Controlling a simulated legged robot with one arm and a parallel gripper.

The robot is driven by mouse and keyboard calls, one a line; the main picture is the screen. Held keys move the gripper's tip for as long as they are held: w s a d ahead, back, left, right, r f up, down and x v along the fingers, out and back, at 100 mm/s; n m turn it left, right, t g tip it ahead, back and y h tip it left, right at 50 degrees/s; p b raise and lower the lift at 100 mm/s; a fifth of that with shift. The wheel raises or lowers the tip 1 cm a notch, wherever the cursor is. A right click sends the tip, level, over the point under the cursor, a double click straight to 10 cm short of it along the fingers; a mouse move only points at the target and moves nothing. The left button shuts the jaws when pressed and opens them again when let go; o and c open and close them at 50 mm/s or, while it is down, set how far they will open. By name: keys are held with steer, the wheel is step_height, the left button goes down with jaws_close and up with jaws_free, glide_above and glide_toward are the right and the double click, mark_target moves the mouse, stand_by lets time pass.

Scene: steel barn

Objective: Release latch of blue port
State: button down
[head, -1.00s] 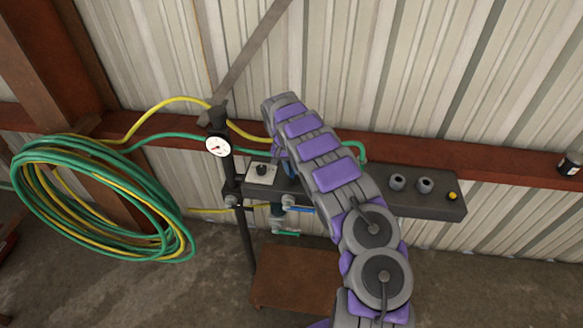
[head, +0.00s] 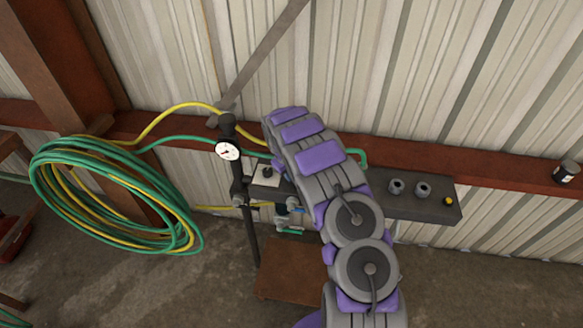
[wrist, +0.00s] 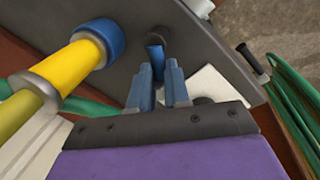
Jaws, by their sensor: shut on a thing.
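In the wrist view, a small blue part (wrist: 155,58) stands out from the dark grey panel (wrist: 205,45), in front of a dark round fitting. My gripper (wrist: 157,75) has its two blue fingers on either side of this part and is shut on it. I cannot tell for sure whether the part is the latch. Left of it, a large blue collar (wrist: 98,40) is on the panel, with a yellow connector (wrist: 70,65) in it. In the head view my arm hides the gripper and the part it holds. The panel's right end (head: 430,208) shows there.
A pressure gauge (head: 228,151) on a dark post and a white plate with a knob (head: 268,175) are left of my arm. Coiled green and yellow hose (head: 115,195) hangs at the left. Two grey knobs (head: 410,188) are on the panel. A dark can (head: 566,171) sits at the right.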

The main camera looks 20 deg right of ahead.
steer(key=n+p, duration=0.2)
steer(key=s+a+n+p, duration=0.1)
steer(key=n+p, duration=0.1)
steer(key=n+t+p, duration=0.1)
steer(key=n+p, duration=0.1)
steer(key=p, duration=0.1)
steer(key=shift+s+a+r+y, duration=0.15)
steer(key=shift+y, duration=0.15)
steer(key=n+p, duration=0.2)
steer(key=shift+s+a+p, duration=0.1)
steer(key=shift+s+p, duration=0.1)
steer(key=shift+p, duration=0.15)
steer(key=shift+f, duration=0.25)
steer(key=c, duration=1.4)
jaws_free()
steer(key=shift+r, duration=0.1)
